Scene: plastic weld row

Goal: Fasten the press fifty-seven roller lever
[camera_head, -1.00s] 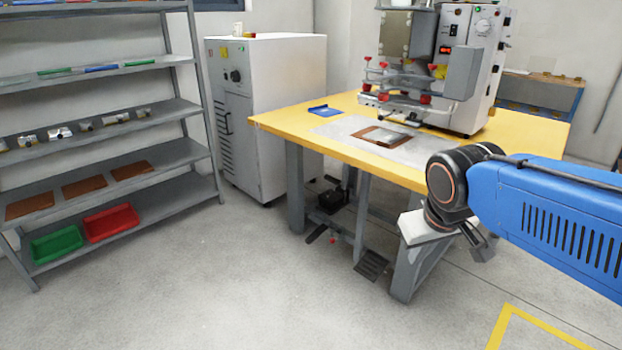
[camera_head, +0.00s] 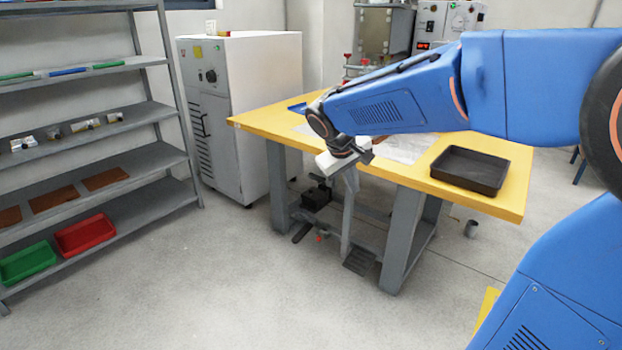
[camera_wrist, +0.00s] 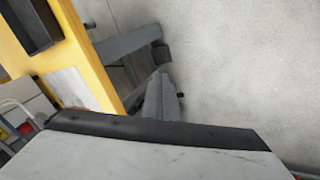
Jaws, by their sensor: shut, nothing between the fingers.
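The press (camera_head: 447,20) stands at the back of the yellow table (camera_head: 262,120). Its control box and red knobs show, but my arm hides its lower part. I cannot make out the roller lever in either view. My gripper (camera_head: 368,155), with its white body, is in front of the table's near edge, before the table's underside, apart from the press. It is shut and empty. In the wrist view the white gripper body fills the bottom, with the yellow table edge (camera_wrist: 92,60) at left and bare floor at right.
A black tray (camera_head: 468,170) sits on the table's right end. A foot pedal (camera_head: 358,261) and grey legs are under the table. A white cabinet (camera_head: 262,110) stands behind left. A shelf holds a red bin (camera_head: 85,235) and green bin (camera_head: 28,262). Floor in front is clear.

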